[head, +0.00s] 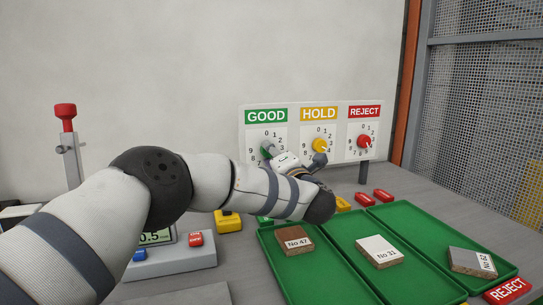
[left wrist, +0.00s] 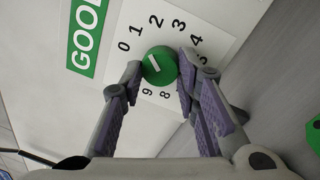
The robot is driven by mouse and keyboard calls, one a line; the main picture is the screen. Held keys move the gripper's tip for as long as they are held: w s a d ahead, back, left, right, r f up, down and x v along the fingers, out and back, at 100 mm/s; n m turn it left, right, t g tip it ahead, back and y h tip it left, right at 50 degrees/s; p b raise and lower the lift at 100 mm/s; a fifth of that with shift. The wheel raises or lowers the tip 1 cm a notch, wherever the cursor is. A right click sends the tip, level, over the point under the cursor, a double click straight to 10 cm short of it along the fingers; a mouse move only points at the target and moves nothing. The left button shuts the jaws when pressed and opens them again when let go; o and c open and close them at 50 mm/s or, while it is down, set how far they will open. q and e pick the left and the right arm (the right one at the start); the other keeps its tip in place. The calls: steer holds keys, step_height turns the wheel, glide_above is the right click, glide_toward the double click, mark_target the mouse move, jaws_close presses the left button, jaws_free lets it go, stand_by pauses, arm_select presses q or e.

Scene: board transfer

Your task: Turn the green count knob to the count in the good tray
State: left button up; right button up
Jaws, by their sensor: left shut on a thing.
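The green knob (left wrist: 163,72) sits on a white dial with digits, beside a green GOOD label (left wrist: 86,35). Its white mark appears to point at about 1. My left gripper (left wrist: 161,65) is shut on the knob, one fingertip on each side. Three green trays lie side by side. The left tray (head: 318,290) holds one brown block (head: 294,241) marked No 47. Its label is mostly hidden by my arm. My right gripper is not in view.
The white panel also carries a yellow HOLD knob (head: 320,145) and a red REJECT knob (head: 364,142). The middle tray holds a pale block (head: 379,251), and the right tray a greyish block (head: 472,262). A lever with a red handle (head: 65,112) stands at left.

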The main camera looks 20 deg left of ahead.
arm_select(q)
steer(key=shift+n, duration=0.8)
steer(key=o, duration=1.2)
steer(key=shift+d, duration=0.1)
steer(key=v, duration=1.2)
steer(key=shift+r, duration=0.1)
steer(key=shift+w, duration=0.1)
